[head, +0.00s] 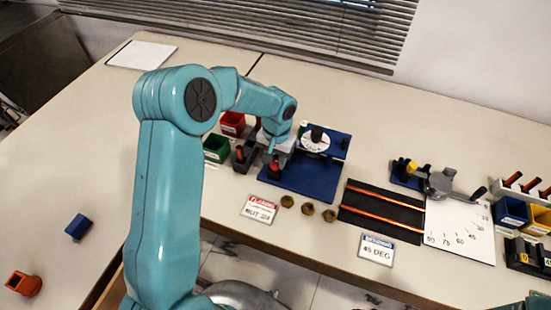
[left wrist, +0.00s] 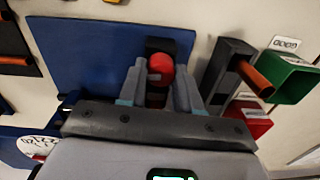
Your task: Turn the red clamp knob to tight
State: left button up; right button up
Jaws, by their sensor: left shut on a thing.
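The red clamp knob (left wrist: 160,67) sits between the two grey fingers of my left gripper (left wrist: 160,84) in the left wrist view. The fingers are shut on it from both sides. In the head view my left gripper (head: 275,160) reaches down over the left part of the blue base plate (head: 305,178), and the knob (head: 274,170) shows only in part below it. A round white dial (head: 316,140) stands on the plate, right of the gripper. The knob's turn position cannot be read. My right gripper is not in view.
A red bin (head: 232,123) and a green bin (head: 216,148) stand left of the plate. In front lie a red-printed card (head: 259,209) and several brass nuts (head: 308,209). A black mat with copper rods (head: 380,211) lies to the right. The table's left side is mostly clear.

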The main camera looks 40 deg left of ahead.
aim_at(277, 162)
pick_arm(q)
jog(key=shift+r+m, duration=0.1)
jog(key=shift+m, duration=0.6)
jog(key=o, duration=1)
jog(key=shift+o, duration=0.2)
notch_tip(277, 162, up, 16)
jog(key=shift+d+r+b, duration=0.15)
jog(key=shift+d+b, duration=0.05)
jog(key=shift+b, duration=0.15)
